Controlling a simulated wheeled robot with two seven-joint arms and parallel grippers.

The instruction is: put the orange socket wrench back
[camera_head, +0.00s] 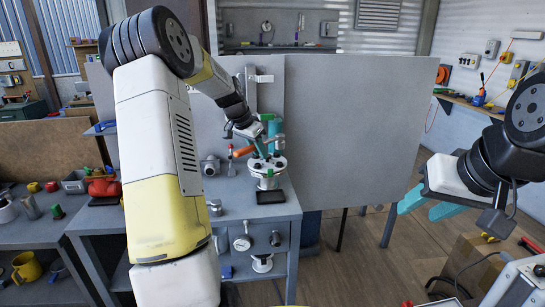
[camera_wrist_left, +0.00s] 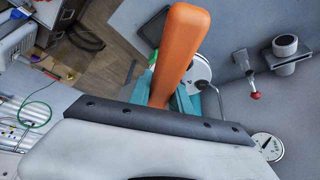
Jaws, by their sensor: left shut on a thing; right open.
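The orange socket wrench (camera_head: 242,152) shows in the head view as a short orange handle beside my left gripper (camera_head: 263,148), over the bench by the back panel. In the left wrist view the orange handle (camera_wrist_left: 179,48) runs up from between the teal fingers of my left gripper (camera_wrist_left: 186,104), which is shut on it. The wrench's socket end is hidden. Just below the gripper stands a white flanged valve (camera_head: 267,170); I cannot tell whether the wrench touches it. My right gripper (camera_head: 428,205) is open and empty at the right, away from the bench.
A grey bench (camera_head: 245,210) carries the valve, a black tray (camera_head: 271,197) and a small red-knobbed lever (camera_head: 231,158). A gauge (camera_head: 241,243) sits on the bench front. A grey panel (camera_head: 360,130) stands behind. A side bench at left holds a red pot (camera_head: 104,187).

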